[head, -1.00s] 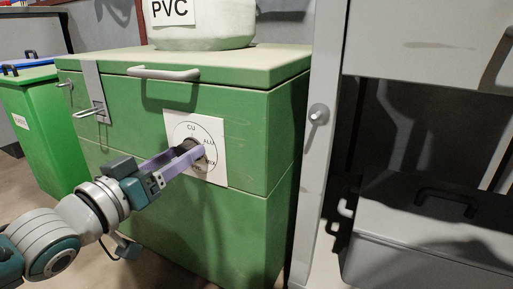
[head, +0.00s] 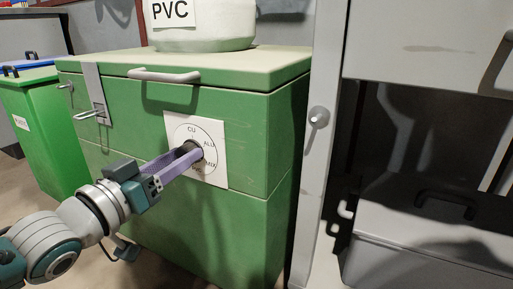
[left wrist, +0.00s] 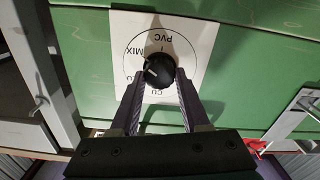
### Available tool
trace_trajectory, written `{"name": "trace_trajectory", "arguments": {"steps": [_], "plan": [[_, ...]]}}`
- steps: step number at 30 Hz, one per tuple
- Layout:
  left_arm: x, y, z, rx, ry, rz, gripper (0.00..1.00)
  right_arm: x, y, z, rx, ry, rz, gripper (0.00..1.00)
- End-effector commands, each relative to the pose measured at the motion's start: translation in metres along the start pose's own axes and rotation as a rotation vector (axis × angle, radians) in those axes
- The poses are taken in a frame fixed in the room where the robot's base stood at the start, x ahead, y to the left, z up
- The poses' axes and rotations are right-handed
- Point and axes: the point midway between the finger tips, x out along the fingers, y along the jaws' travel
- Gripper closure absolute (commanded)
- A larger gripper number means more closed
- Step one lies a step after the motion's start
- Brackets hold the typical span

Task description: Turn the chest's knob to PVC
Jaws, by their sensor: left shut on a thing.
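The green chest (head: 225,225) has a white dial plate (head: 218,176) on its front. My left gripper (head: 193,153) is shut on the knob, one purple finger on each side. My right gripper is not in view.
A pale container labelled PVC (head: 205,32) stands on the chest lid, above a handle (head: 164,75). A latch (head: 92,112) is at the chest's left. A green bin (head: 45,150) stands left. A grey post (head: 318,180) and grey case (head: 425,235) are at right.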

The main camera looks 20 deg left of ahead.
Motion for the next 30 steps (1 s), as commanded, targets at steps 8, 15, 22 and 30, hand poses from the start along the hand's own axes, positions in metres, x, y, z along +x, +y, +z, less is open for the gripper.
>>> {"name": "trace_trajectory", "arguments": {"steps": [8, 15, 22, 30], "plan": [[0.000, 0.001, -0.001, 0.191, -0.002, -0.002, 1.00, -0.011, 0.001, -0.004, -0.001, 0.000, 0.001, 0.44], [0.000, 0.002, -0.001, 0.418, -0.001, -0.002, 1.00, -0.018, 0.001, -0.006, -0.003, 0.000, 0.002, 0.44], [0.000, 0.002, 0.000, 0.631, -0.002, -0.001, 1.00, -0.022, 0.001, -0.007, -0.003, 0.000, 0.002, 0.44], [0.000, 0.003, 0.001, 0.837, -0.001, 0.000, 1.00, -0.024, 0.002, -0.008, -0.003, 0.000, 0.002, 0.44]]}}
